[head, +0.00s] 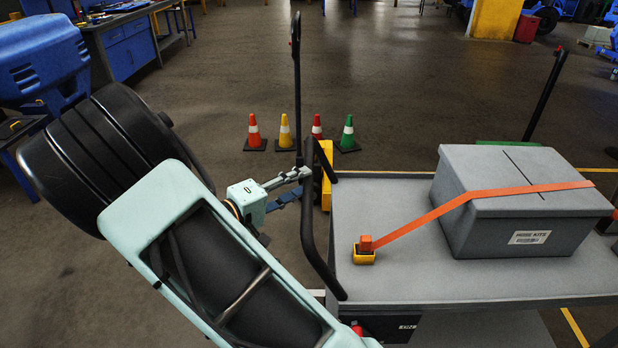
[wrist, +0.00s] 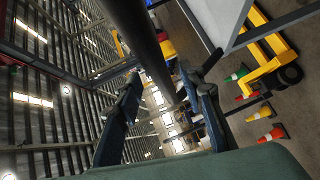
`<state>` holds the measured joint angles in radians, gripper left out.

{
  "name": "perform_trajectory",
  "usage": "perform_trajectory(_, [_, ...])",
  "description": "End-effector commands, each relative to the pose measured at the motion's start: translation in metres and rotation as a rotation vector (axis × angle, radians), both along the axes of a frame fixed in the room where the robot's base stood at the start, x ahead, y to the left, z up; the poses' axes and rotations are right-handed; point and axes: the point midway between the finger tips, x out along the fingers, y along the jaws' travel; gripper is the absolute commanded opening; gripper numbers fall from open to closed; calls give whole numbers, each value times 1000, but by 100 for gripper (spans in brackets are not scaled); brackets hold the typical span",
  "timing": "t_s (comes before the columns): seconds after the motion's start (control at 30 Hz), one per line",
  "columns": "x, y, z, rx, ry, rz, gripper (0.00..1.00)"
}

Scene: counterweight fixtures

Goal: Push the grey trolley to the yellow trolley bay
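The grey trolley (head: 395,205) stands at the right, with a black push handle (head: 308,240) on its left end. A lidded grey box (head: 505,215) sits on its deck under an orange strap (head: 440,215). My gripper (head: 298,180) is at the handle's left side. In the wrist view, its two fingers (wrist: 162,95) are spread apart, and a dark bar (wrist: 150,50), apparently the handle, runs between them. Contact cannot be told. Yellow floor lines show at the lower right (head: 575,328) and behind the trolley; whether they mark the trolley bay cannot be told.
Orange, yellow, red and green cones (head: 284,132) stand beyond the handle. A yellow pallet truck (head: 326,178) with a tall dark handle (head: 296,75) is just behind the trolley's left end. A blue workbench (head: 130,45) is at the back left. The floor beyond the cones is clear.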

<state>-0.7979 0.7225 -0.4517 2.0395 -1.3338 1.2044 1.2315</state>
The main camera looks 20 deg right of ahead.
Motion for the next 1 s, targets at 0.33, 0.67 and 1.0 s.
perform_trajectory(0.33, [14, -35, -5, 0, 0, -1, 36])
perform_trajectory(0.67, [15, -36, -5, 1, 0, 0, 30])
perform_trajectory(1.0, [15, -35, -5, 1, 0, 0, 0])
